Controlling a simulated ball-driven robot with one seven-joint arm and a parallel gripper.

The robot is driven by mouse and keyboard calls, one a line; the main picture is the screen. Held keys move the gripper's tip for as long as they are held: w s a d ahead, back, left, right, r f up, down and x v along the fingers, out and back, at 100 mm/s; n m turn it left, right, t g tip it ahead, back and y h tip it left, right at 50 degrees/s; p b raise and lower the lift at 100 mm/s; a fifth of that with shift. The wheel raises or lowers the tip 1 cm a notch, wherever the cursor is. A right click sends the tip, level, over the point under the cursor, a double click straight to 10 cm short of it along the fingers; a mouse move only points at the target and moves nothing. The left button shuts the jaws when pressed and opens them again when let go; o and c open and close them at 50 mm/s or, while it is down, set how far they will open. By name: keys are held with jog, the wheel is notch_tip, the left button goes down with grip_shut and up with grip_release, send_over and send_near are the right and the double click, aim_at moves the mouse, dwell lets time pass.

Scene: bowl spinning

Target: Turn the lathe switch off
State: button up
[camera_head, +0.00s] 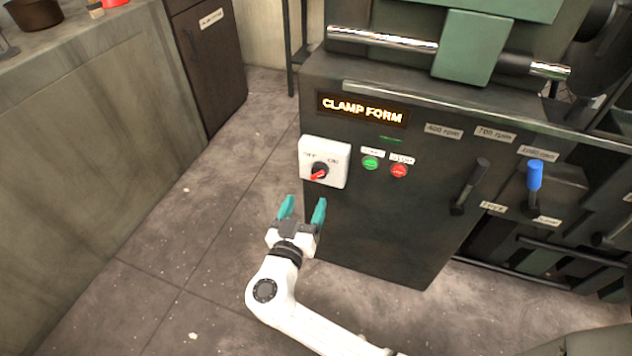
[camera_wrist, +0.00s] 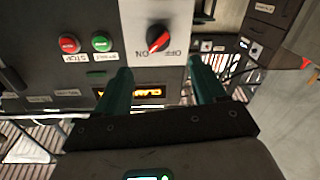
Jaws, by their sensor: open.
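The lathe switch is a rotary knob (camera_head: 319,171), red and black, on a white box (camera_head: 339,154) fixed to the machine's dark front. OFF is printed at its upper left and ON at its upper right. My gripper (camera_head: 303,206), with teal fingers, is open and empty, below and in front of the box. In the wrist view the fingers (camera_wrist: 160,72) are spread and the knob appears beyond them, apart from them.
A green button (camera_head: 370,163) and a red button (camera_head: 399,171) sit right of the box, below a lit CLAMP FORM sign (camera_head: 362,108). Levers, one with a blue handle (camera_head: 534,175), stand further right. A counter (camera_head: 75,130) lines the left; the floor between is clear.

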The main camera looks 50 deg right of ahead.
aim_at(317, 176)
jog(key=x, duration=0.9)
jog(key=shift+d+b, duration=0.35)
jog(key=shift+b, duration=0.05)
jog(key=shift+c, duration=0.4)
jog(key=c, duration=0.9)
jog(key=shift+c, duration=0.2)
